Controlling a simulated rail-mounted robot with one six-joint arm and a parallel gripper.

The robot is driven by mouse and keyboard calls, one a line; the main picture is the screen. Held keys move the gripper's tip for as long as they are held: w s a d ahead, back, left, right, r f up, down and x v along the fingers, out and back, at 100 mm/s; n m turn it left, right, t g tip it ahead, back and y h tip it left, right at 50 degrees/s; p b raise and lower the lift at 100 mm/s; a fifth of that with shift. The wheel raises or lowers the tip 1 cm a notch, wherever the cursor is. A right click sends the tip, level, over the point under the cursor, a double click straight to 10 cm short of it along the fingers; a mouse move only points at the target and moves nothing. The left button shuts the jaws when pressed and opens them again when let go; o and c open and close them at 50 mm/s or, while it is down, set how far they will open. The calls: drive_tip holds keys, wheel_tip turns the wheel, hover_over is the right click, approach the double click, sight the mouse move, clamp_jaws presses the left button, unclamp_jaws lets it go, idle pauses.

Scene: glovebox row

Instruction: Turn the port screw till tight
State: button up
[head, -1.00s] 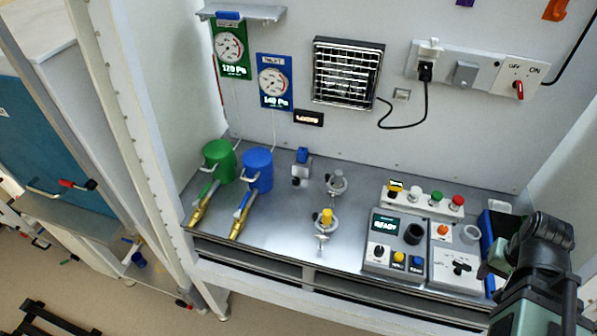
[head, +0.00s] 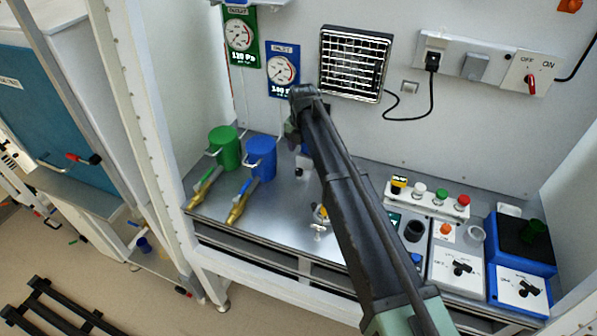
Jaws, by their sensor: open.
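A small pale screw with a winged handle (head: 319,232) sticks out at the front of a yellow-topped fitting (head: 322,213) on the steel bench. I take it for the port screw, though no label is readable. My arm covers the right side of this fitting and hides the second ring-shaped fitting behind it. My gripper (head: 292,133) is at the far end of my arm, above the back of the bench near the blue-topped block (head: 302,165). It is open, small and dark here, with its fingertips hard to make out. It is apart from the screw.
Green (head: 225,148) and blue (head: 261,158) canisters with brass valves stand left. A button strip (head: 428,198), a control box (head: 458,266) and a blue-edged box (head: 521,254) fill the right.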

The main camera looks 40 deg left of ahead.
sight(299, 171)
drive_tip(key=f+n+b, duration=0.1)
drive_tip(key=f+b, duration=0.2)
drive_tip(key=a+f+n+b, duration=0.1)
drive_tip(key=f+b, duration=0.3)
drive_tip(key=f+n+b, duration=0.1)
drive_tip(key=f+b, duration=0.3)
drive_tip(key=shift+w+a+n, duration=0.15)
drive_tip(key=shift+a+n, duration=0.05)
drive_tip(key=shift+n, duration=0.1)
drive_tip(key=shift+r, duration=0.1)
drive_tip(key=shift+c, duration=0.4)
drive_tip(key=c, duration=0.8)
drive_tip(key=shift+c, duration=0.2)
